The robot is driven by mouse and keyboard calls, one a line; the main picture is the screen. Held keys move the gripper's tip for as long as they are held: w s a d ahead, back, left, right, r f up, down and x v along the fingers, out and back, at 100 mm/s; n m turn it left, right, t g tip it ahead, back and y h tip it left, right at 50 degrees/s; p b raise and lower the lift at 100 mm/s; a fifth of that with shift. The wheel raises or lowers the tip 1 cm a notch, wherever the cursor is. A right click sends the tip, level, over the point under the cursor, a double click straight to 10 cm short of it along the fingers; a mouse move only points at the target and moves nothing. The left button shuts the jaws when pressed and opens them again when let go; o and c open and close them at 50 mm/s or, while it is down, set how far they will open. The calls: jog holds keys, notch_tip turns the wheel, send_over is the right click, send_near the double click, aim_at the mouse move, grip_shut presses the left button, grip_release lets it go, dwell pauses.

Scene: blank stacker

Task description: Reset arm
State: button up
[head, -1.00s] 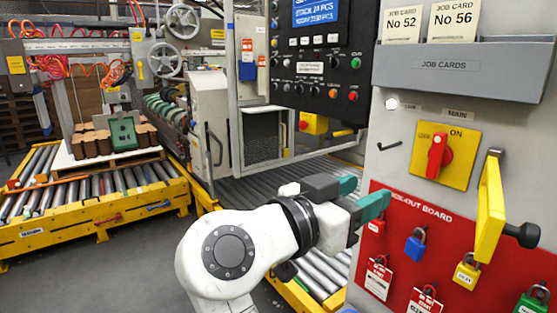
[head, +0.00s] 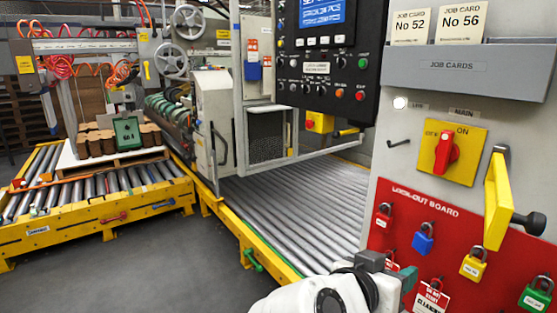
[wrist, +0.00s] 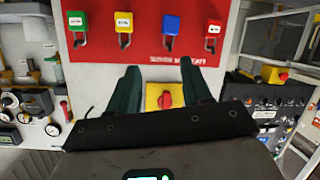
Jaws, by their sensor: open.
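My gripper (head: 405,278) is low in the head view, in front of the lower part of the red lock-out board (head: 400,200). Its teal fingers are partly hidden by its grey body there. In the wrist view my gripper (wrist: 160,78) has its two dark teal fingers spread apart, with nothing held between them. The red switch knob on its yellow plate (wrist: 152,92) shows beyond them, in the gap. My white arm (head: 310,298) is cut off by the bottom edge of the head view.
Red (head: 382,216), blue (head: 423,240), yellow (head: 473,265) and green (head: 536,297) padlocks hang on the board. A yellow handle (head: 496,205) juts from the panel. A grey card holder (head: 460,68) is above. A roller conveyor (head: 290,205) runs behind my arm; open floor lies left.

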jog(key=s+d+f+n+g+y, duration=0.1)
jog(key=s+d+f+y, duration=0.15)
jog(key=f, duration=0.45)
jog(key=s+d+f+n+g+y, duration=0.1)
jog(key=s+d+f+n, duration=0.2)
jog(key=f, duration=0.5)
jog(key=s+d+f+n+g+y, duration=0.1)
jog(key=s+d+f+g+y, duration=0.2)
jog(key=s+f, duration=0.75)
jog(key=s+d+f+n+g+y, duration=0.1)
jog(key=s+f+n+g+y, duration=0.2)
jog(key=s+f, duration=0.8)
jog(key=s+r+p, duration=0.2)
jog(key=r+p, duration=0.7)
jog(key=r, duration=0.2)
jog(key=s+r+m+y+p, duration=0.1)
jog(key=s+r+p, duration=0.1)
jog(key=r+p, duration=0.8)
jog(key=shift+s+a+r, duration=0.2)
jog(key=shift+s+r, duration=0.1)
jog(key=shift+r, duration=0.4)
jog(key=shift+y, duration=0.25)
